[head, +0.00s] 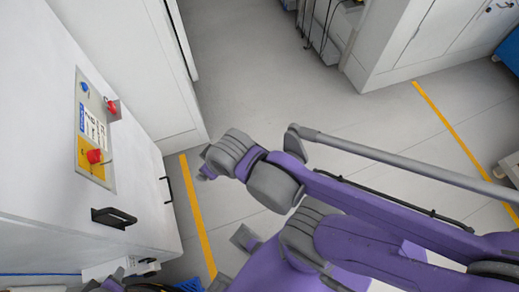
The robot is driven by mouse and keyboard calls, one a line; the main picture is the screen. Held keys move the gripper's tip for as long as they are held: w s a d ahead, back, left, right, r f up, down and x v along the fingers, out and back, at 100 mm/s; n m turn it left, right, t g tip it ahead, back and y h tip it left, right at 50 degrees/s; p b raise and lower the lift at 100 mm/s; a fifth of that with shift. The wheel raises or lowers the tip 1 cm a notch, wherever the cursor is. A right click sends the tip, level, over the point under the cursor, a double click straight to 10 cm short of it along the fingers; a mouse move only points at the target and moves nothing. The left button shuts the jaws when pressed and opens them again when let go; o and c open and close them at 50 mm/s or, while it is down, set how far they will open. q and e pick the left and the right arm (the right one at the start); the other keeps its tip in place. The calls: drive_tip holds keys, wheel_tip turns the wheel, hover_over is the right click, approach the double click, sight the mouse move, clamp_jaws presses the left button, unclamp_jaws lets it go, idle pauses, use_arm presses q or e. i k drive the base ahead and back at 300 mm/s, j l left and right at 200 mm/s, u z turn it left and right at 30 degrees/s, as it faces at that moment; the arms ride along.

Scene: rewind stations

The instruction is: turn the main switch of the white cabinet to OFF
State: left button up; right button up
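The white cabinet (50,130) stands at the left, seen at a steep tilt. Its grey control panel (108,160) carries the main switch, a red knob (94,156) on a yellow plate (88,170). The knob's setting is too small to read. My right arm comes in from the right and ends near a small purple tip (206,172), apart from the panel and to its right. Its fingers do not show clearly. At the bottom left edge, dark and purple parts show below the cabinet; I cannot make out a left gripper there.
The panel also has a blue knob (84,87) and a red button (112,107). A black handle (114,217) sticks out below the panel. Another white cabinet (135,65) stands behind. Grey floor (260,70) with yellow lines (197,215) is open beyond my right arm.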

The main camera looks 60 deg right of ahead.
sight(93, 156)
drive_tip(key=k+j+z, duration=0.15)
drive_tip(key=k+j, duration=0.35)
drive_tip(key=k, duration=0.15)
drive_tip(key=i+l+z, duration=0.45)
drive_tip(key=i+z, duration=0.2)
drive_tip(key=i, duration=0.15)
drive_tip(key=i+l+z, duration=0.1)
drive_tip(key=i+z, duration=0.2)
drive_tip(key=i+l+u, duration=0.15)
drive_tip(key=i+u, duration=0.2)
drive_tip(key=i, duration=0.15)
drive_tip(key=i+l+u, duration=0.35)
drive_tip(key=i, duration=0.15)
